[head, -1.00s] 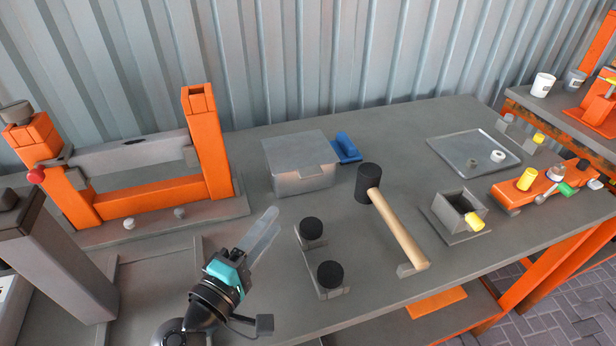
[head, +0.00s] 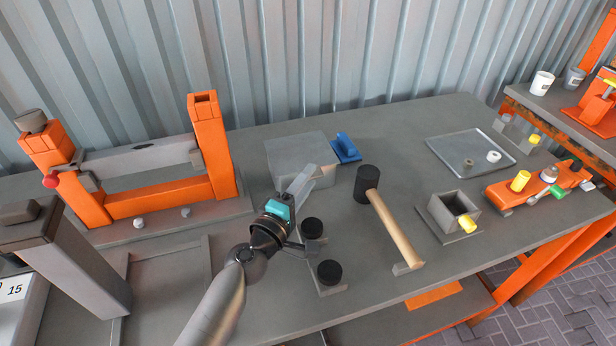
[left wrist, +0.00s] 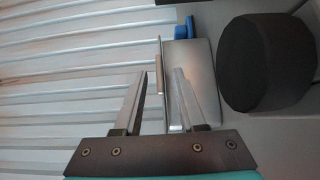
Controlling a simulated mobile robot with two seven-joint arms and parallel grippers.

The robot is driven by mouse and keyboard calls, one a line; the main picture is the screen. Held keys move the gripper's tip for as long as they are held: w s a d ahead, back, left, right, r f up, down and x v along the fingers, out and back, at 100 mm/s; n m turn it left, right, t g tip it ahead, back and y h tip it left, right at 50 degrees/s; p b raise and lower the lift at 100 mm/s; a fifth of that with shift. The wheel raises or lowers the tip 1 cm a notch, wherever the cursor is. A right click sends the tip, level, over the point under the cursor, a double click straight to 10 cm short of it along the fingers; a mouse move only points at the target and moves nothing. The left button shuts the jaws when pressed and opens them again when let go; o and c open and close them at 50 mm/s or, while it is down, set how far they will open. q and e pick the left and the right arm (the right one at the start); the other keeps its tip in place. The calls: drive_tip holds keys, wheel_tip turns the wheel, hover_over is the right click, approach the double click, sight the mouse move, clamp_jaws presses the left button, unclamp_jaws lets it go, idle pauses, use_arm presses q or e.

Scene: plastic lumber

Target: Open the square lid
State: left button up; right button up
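The grey box with a square lid (head: 295,148) stands on the workbench near the corrugated wall. Its lid lies flat and closed, with a lip on the front edge. My left gripper (head: 305,174) is in front of the box, at its front face. In the left wrist view the box (left wrist: 195,75) appears turned sideways, with the lid's lip (left wrist: 158,76) as a thin plate. The two fingers (left wrist: 160,80) are apart and empty, and the lip appears between their tips. I cannot tell whether they touch it. My right gripper is not in view.
A blue holder (head: 345,150) sits right of the box. A black-headed mallet (head: 393,228) and two black round pieces (head: 312,228) are close by. An orange press frame (head: 155,198) stands left. A clear tray (head: 468,150) and square grey container (head: 452,212) are further right.

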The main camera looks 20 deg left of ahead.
use_arm(q)
drive_tip(key=shift+w, duration=0.35)
clamp_jaws()
idle(1.3)
